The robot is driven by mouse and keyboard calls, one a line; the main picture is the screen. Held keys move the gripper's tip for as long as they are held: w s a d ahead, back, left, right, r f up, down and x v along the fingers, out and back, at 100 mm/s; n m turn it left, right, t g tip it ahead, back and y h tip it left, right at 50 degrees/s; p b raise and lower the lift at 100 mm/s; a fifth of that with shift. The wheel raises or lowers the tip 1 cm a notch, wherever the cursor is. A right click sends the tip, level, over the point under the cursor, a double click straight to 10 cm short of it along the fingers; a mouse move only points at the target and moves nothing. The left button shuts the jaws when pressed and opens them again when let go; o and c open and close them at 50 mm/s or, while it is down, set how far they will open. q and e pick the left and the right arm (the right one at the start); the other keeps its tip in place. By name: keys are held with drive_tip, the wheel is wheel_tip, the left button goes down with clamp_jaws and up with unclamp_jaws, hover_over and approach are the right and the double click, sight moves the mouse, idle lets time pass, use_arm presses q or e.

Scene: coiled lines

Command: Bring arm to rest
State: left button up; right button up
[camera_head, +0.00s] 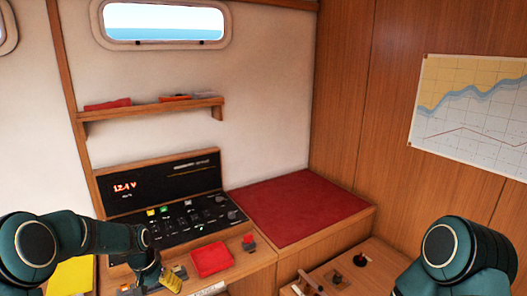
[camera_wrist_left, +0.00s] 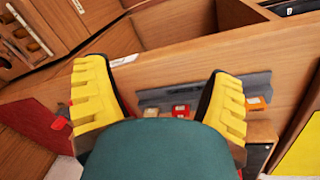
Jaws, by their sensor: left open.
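My left arm reaches in from the left in the head view, over the front of the wooden console. Its yellow-fingered left gripper (camera_head: 168,280) points down near the front edge, left of a red cloth-like pad (camera_head: 211,259). In the left wrist view the left gripper (camera_wrist_left: 160,72) is open, its yellow fingers wide apart with nothing held between them. Beyond the fingers is a grey strip (camera_wrist_left: 203,92) with small red and orange blocks on it. A dark green rounded part of mine hides the lower middle of that view. My right arm shows only as a link at lower right; its gripper is out of view.
A black instrument panel (camera_head: 165,182) with a red readout stands behind the console. A red cushion (camera_head: 295,208) lies to its right. A red-topped knob (camera_head: 249,242) and a dark knob (camera_head: 360,259) stick up. A yellow sheet (camera_head: 70,277) lies at lower left.

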use_arm(q)
drive_tip(key=s+d+f+h+b, duration=0.1)
drive_tip(key=s+d+f+h, duration=0.1)
drive_tip(key=s+d+f, duration=1.2)
drive_tip(key=s+d, duration=0.2)
drive_tip(key=s, duration=0.2)
drive_tip(key=s+d+f+n+t+b, duration=0.1)
drive_tip(key=s+d, duration=0.2)
drive_tip(key=s, duration=0.3)
drive_tip(key=shift+s+d+f+n, duration=0.3)
drive_tip(key=shift+d, duration=0.05)
